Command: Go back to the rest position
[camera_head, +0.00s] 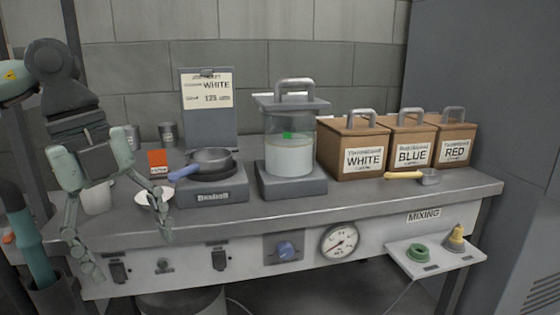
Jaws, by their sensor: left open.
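My left gripper (128,254) hangs at the left of the head view, fingers down and spread wide, with nothing between the tips. It is in front of the left end of the grey bench (330,208), and its fingers overlap the bench's front edge in the picture. A white cup (97,200) and a small white dish (148,197) show partly behind the fingers. I cannot tell whether the fingers touch anything. My right gripper is not in view.
A pan (211,158) sits on a small burner (217,190). A lidded glass vessel (290,155) stands mid-bench. Boxes labelled WHITE (352,145), BLUE (411,138) and RED (455,145) stand at right, with a scoop (428,177) in front. A side shelf (432,262) juts forward.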

